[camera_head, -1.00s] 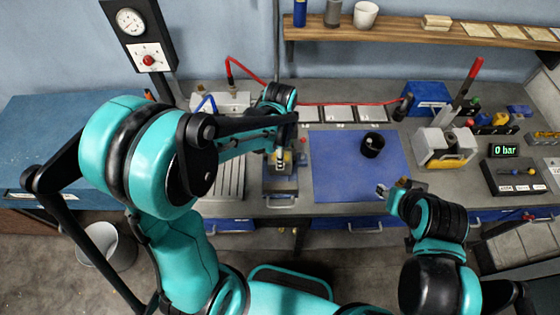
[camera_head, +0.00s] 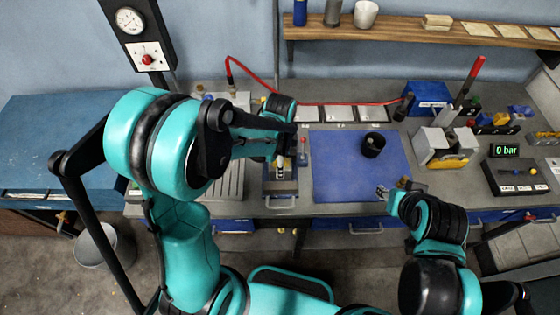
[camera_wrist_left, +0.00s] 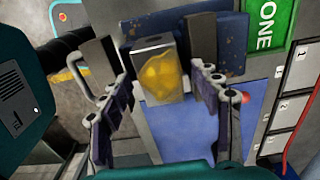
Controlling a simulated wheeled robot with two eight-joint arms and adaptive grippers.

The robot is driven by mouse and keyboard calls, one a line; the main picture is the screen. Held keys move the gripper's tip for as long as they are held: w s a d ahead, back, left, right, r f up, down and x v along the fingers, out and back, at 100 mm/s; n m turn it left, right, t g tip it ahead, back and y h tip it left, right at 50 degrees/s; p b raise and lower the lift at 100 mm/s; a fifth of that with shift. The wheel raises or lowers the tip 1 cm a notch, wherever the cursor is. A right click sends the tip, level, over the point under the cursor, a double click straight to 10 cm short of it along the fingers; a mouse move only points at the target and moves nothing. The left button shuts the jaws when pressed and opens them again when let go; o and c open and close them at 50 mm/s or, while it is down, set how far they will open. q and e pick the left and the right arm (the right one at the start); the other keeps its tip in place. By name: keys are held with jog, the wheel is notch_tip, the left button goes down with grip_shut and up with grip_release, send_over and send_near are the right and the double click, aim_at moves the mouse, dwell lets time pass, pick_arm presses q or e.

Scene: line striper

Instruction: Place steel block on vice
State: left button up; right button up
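The steel block (camera_wrist_left: 158,70), a grey block with a yellow front face, stands between the dark jaws of the vice (camera_wrist_left: 203,42) in the left wrist view. I cannot tell whether the jaws press on it. In the head view the vice (camera_head: 282,187) is at the bench's front edge, left of the blue mat. My left gripper (camera_wrist_left: 165,105) is open, its fingers spread either side of the block with visible gaps. In the head view my left arm partly hides block and vice. My right gripper (camera_head: 397,188) is low over the bench's front right; its fingers are too small to judge.
The blue mat (camera_head: 355,165) carries a black cup (camera_head: 372,145). A grey fixture with a red lever (camera_head: 445,140) stands right of it. A red hose (camera_head: 255,83) runs behind. White labelled plates (camera_head: 340,114) lie at the back. Most of the mat is clear.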

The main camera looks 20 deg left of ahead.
pick_arm(q)
jog(key=shift+r, duration=0.15)
jog(key=shift+r, duration=0.4)
notch_tip(320, 180, up, 11)
jog(key=p, duration=0.2)
jog(key=s+a+r+n+t, duration=0.2)
jog(key=s+n+t, duration=0.1)
jog(key=s+n, duration=0.2)
jog(key=s+a+r+n+t, duration=0.2)
jog(key=s+r+n+t, duration=0.1)
jog(key=n, duration=0.6)
jog(key=shift+s+a+n+t, duration=0.4)
jog(key=shift+s+t, duration=0.2)
jog(key=shift+s, duration=0.55)
